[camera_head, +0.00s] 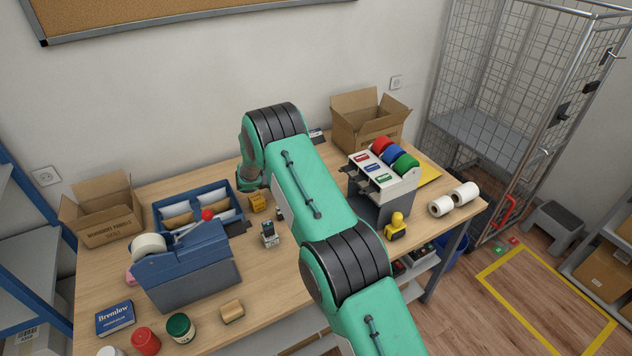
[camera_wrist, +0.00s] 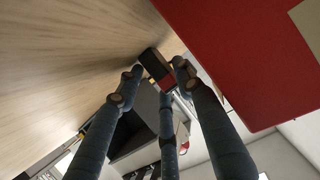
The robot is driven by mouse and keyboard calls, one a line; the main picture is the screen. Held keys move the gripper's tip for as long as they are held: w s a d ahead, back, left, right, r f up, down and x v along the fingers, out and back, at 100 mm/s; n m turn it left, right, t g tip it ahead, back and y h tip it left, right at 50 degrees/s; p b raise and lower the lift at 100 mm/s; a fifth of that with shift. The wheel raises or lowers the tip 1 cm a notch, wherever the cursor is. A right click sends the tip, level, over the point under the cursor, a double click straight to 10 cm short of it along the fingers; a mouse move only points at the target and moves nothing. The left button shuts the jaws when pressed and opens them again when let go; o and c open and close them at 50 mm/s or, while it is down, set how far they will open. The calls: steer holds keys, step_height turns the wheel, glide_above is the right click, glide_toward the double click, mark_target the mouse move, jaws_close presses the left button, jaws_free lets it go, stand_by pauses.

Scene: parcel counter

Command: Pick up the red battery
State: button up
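In the wrist view, a small dark block with a red face (camera_wrist: 164,79), which looks like the red battery, lies between the fingertips of my gripper (camera_wrist: 158,78). The fingers stand apart, one on each side of the block and one below it in the picture. I cannot tell whether they press on it. In the head view, my arm hides whatever my gripper is at. Small red and dark items (camera_head: 401,268) show on the shelf under the table's right end, too small to name for sure.
A large red surface (camera_wrist: 235,50) is close to the fingers in the wrist view. On the table (camera_head: 280,295) stand a blue tape dispenser (camera_head: 185,270), a blue tray (camera_head: 163,207), a label roll stand (camera_head: 372,207), a yellow stamp-like item (camera_head: 396,228) and open cartons (camera_head: 366,128).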

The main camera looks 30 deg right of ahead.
stand_by(0.4)
jaws_close()
steer(key=shift+r, duration=0.25)
step_height(320, 180, up, 28)
steer(key=p, duration=0.1)
steer(key=shift+f, duration=0.2)
stand_by(0.3)
stand_by(0.5)
